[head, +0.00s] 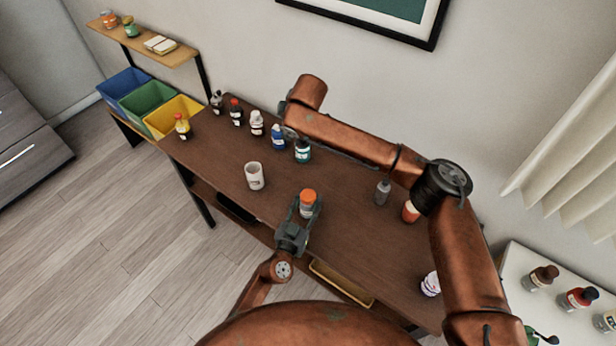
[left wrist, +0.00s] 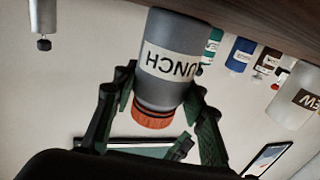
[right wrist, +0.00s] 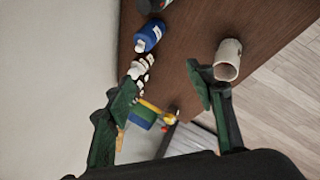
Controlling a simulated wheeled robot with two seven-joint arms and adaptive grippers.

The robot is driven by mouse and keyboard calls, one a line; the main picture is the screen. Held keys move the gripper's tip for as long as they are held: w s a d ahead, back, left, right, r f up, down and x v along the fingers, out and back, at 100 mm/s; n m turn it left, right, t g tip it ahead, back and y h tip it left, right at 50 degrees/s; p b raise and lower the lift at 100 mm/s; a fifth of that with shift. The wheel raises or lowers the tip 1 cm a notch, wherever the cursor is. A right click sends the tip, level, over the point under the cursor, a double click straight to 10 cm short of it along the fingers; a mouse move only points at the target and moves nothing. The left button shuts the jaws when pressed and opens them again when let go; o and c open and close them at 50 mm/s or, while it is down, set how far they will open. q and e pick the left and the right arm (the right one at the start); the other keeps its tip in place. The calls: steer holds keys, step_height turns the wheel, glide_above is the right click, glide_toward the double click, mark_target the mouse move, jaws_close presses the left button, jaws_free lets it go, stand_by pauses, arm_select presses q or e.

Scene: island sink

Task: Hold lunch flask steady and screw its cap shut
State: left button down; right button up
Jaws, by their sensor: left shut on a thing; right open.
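The lunch flask is a grey cylinder with a "LUNCH" label, standing upright near the table's front edge in the head view (head: 307,211). The left wrist view shows its body inverted (left wrist: 165,85). An orange cap (head: 308,195) sits on its mouth, also seen in the left wrist view (left wrist: 153,118); how tight it is I cannot tell. My left gripper (head: 303,208) is shut around the flask, fingers on either side. My right gripper (right wrist: 163,98) is open and empty, away from the flask; in the head view its arm largely hides it.
A white cup (head: 254,177) stands left of the flask. Several bottles, including a blue one (head: 278,136) and a teal one (head: 303,151), line the back. A grey bottle (head: 382,191) and an orange container (head: 410,212) stand to the right, beside my right arm. Bins, one yellow (head: 173,117), are at far left.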

steer(key=s+d+f+n+g+h, duration=0.1)
steer(key=s+d+f+n+g, duration=0.2)
steer(key=s, duration=0.4)
steer(key=n+g+h, duration=0.2)
steer(key=n+g, duration=0.1)
glide_above(308, 195)
steer(key=f, duration=0.4)
steer(key=shift+w+a, duration=0.15)
steer(key=shift+w, duration=0.25)
steer(key=shift+s+d+f, duration=0.1)
steer(key=shift+s+d, duration=0.1)
steer(key=shift+s, duration=0.2)
steer(key=shift+f, duration=4)
steer(key=shift+c, duration=0.3)
